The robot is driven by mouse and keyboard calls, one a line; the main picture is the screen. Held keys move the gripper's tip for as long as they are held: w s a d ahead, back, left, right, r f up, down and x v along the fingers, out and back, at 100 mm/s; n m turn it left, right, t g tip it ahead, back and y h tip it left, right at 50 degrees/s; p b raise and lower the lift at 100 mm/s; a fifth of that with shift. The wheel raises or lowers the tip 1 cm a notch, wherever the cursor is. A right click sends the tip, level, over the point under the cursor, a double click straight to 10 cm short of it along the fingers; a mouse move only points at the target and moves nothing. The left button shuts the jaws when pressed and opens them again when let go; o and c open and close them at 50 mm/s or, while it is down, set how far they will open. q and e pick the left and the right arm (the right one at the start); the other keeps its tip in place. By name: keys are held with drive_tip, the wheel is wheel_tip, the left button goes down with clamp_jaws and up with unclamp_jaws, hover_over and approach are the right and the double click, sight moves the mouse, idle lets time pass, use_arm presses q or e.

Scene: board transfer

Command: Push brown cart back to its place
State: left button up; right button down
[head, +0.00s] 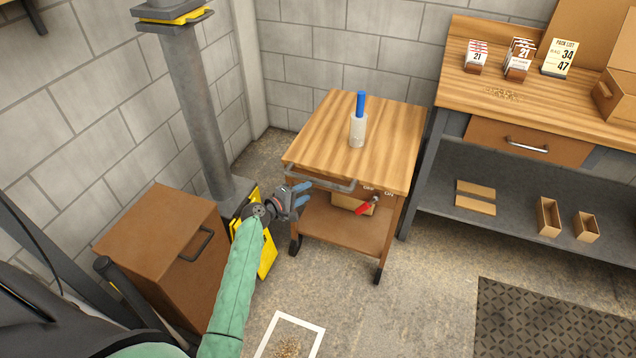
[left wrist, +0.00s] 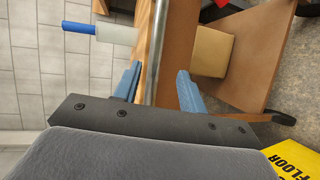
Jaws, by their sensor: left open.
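The brown cart (head: 375,150) has a wood-grain top, a lower shelf and dark casters. It stands upright on the floor beside the workbench, near the back wall. Its grey handle (head: 318,180) runs along the near edge of the top. My left gripper (head: 304,194) is open, with blue fingers at the left end of the handle. In the left wrist view, the edge of the cart (left wrist: 172,55) shows beyond and between the open fingers (left wrist: 159,72). I cannot tell whether they touch the handle. My right gripper is out of view.
A white bottle with a blue top (head: 358,130) stands on the cart. A cardboard box sits on its lower shelf. The workbench (head: 480,115) is close on the right. A column (head: 195,110), yellow floor sign (head: 267,258) and brown cabinet (head: 150,240) stand left. Open floor lies in front.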

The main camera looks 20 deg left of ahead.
sight(316, 183)
use_arm(q)
drive_tip(key=shift+n, duration=0.6)
drive_tip(key=x, duration=0.4)
drive_tip(key=p+x, duration=0.1)
drive_tip(key=x, duration=0.1)
drive_tip(key=shift+w+a+r, duration=0.3)
drive_tip(key=shift+a, duration=0.1)
drive_tip(key=shift+x, duration=0.75)
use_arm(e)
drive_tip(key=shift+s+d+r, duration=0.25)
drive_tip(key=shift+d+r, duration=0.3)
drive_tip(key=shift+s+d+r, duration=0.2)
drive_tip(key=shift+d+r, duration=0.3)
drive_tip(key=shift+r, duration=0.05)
use_arm(q)
drive_tip(key=shift+f, duration=0.1)
clamp_jaws()
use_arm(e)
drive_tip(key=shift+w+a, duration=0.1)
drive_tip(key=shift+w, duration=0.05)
